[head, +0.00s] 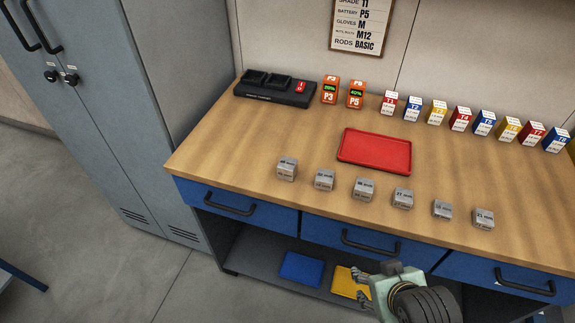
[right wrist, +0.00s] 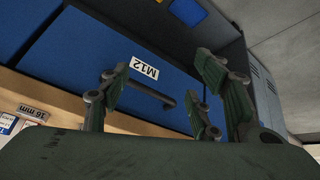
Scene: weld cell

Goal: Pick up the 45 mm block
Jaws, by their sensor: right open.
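Several small grey metal blocks stand in a slanting row along the front of the wooden bench in the head view. The leftmost block (head: 287,169) looks the largest. Beside it are a second block (head: 325,180), a third block (head: 364,189) and more to the right. Their mm labels are mostly too small to read surely, so I cannot tell which one is 45 mm. My right gripper (head: 362,287) is open and empty, in front of the bench below the row; its fingers also show in the right wrist view (right wrist: 170,95). My left gripper is out of view.
A red tray (head: 375,168) lies empty behind the blocks. A black charger (head: 275,91), orange batteries (head: 330,91) and several small boxes (head: 437,112) line the back of the bench (head: 230,145). Blue drawers with black handles (head: 370,244) face my right gripper. A grey cabinet (head: 165,110) stands left.

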